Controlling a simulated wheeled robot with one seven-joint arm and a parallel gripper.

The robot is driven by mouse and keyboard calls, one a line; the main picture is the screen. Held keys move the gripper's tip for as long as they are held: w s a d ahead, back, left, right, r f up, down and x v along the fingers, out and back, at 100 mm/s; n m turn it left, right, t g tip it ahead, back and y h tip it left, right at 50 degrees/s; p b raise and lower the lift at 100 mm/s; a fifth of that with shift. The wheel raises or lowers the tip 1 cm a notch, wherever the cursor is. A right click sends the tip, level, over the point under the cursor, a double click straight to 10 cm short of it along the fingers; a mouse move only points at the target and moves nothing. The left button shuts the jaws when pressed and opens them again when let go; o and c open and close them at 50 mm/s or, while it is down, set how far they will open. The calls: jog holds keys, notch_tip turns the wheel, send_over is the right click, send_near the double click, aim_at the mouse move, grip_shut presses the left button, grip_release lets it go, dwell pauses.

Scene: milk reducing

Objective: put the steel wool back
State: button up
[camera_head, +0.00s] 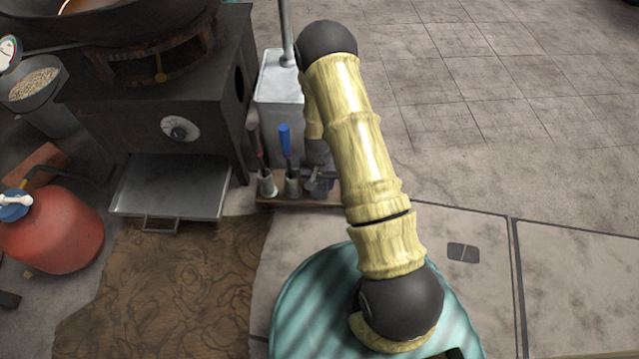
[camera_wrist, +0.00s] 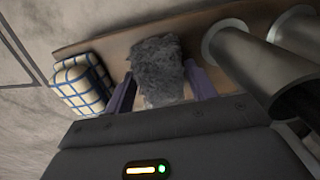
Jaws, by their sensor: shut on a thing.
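The steel wool (camera_wrist: 158,68) is a grey, fuzzy pad between the two fingers of my gripper (camera_wrist: 161,85) in the wrist view. The gripper is shut on it, and the wool lies over or on a brown wooden board (camera_wrist: 110,48); I cannot tell whether it touches the board. In the head view my arm hides most of the gripper and the wool, near the right end of the same board (camera_head: 300,203).
A blue-and-white checked block (camera_wrist: 82,82) sits left of the wool. Metal cups (camera_wrist: 245,58) stand close on the right. In the head view the cups hold a blue-handled tool (camera_head: 285,140) beside a black stove (camera_head: 165,110). A red gas tank (camera_head: 52,232) stands left.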

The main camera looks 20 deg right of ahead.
aim_at(319, 182)
jog(key=o, duration=1.1)
jog(key=shift+f, duration=0.1)
notch_tip(319, 182, up, 12)
jog(key=p, duration=0.8)
jog(key=shift+r+p, duration=0.2)
jog(key=shift+p, duration=0.1)
